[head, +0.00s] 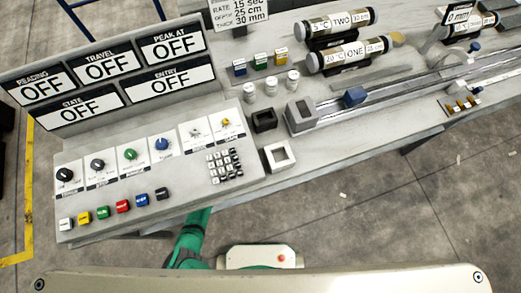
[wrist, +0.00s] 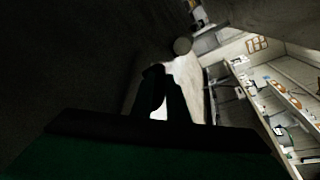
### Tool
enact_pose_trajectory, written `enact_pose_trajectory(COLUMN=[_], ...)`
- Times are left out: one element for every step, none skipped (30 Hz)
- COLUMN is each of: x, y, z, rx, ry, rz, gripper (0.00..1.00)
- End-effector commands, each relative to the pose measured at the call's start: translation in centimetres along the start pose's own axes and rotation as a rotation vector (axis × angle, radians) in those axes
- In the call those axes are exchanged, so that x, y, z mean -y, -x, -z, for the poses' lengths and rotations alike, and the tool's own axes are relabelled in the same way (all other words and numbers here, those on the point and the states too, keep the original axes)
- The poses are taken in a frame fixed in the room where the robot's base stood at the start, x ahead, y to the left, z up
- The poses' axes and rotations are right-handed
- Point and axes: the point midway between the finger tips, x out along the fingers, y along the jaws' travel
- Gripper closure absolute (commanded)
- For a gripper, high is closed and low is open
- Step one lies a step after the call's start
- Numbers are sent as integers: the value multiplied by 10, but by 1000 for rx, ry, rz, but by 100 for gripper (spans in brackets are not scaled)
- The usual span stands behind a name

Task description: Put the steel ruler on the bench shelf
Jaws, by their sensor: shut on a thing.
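My gripper (wrist: 164,92) shows in the wrist view as two dark fingertips, close together, in deep shadow. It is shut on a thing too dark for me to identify. I cannot make out the steel ruler for certain in either view. In the head view, part of my green arm runs toward the front edge of the bench (head: 215,195) and passes out of sight there; the gripper is hidden in that view. I cannot pick out the bench shelf with certainty.
The bench top holds a control panel with knobs, coloured buttons and a keypad (head: 224,165), a row of "OFF" displays (head: 108,68), labelled cylinders (head: 340,52) and a long rail (head: 400,80).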

Motion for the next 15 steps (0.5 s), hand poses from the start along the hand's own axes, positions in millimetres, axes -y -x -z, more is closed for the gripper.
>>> enact_pose_trajectory(x=[0, 0, 0, 0, 0, 0, -1, -1, -1, -1, -1, -1, -1, -1, -1], y=[0, 0, 0, 0, 0, 0, -1, 0, 0, 0, 0, 0, 0, 0, 0], z=[-1, -1, -1, -1, -1, 0, 0, 1, 1, 1, 1, 1, 1, 1, 1], rx=[1, 1, 1, 1, 1, 1, 1, 0, 0, 0, 0, 0, 0, 0, 0], ry=[0, 0, 0, 0, 0, 0, 0, 0, 0, 0, 0, 0, 0, 0, 0], rz=[1, 1, 1, 1, 1, 1, 1, -1, -1, -1, 0, 0, 0, 0, 0], gripper=[100, 100, 100, 100, 100, 100, 100, 82, 72, 68, 68, 68, 68, 68, 68])
